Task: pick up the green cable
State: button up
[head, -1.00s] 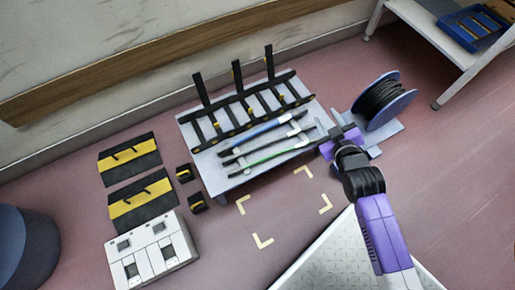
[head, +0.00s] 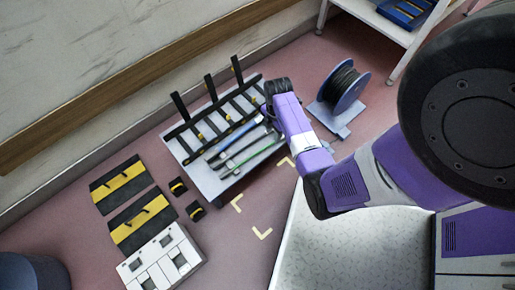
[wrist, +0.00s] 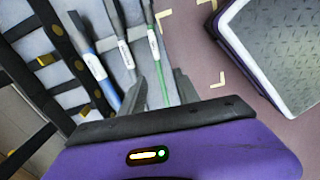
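The green cable (head: 250,158) lies on the pale rack table (head: 208,184), the front one of three cables with white tags. In the wrist view the green cable (wrist: 162,88) runs down between the two dark fingers of my gripper (wrist: 170,78). The gripper is open, with a gap on each side of the cable. I cannot tell how high the fingertips are above it. A black cable (wrist: 118,20) and a blue cable (wrist: 82,42) lie to its left. In the head view my arm hides most of the gripper and the cables' right ends.
A black ladder rack (head: 200,125) with upright posts stands behind the cables. A cable spool (head: 343,88) is to the right. Black-yellow plates (head: 122,183) and a white switch box (head: 160,260) lie to the left. Yellow corner marks (head: 262,234) are on the floor in front.

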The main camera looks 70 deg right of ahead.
aim_at(272, 143)
notch_tip(272, 143, down, 8)
jog(key=b, duration=0.3)
jog(key=shift+r, duration=0.25)
jog(key=shift+c, duration=0.5)
grip_shut()
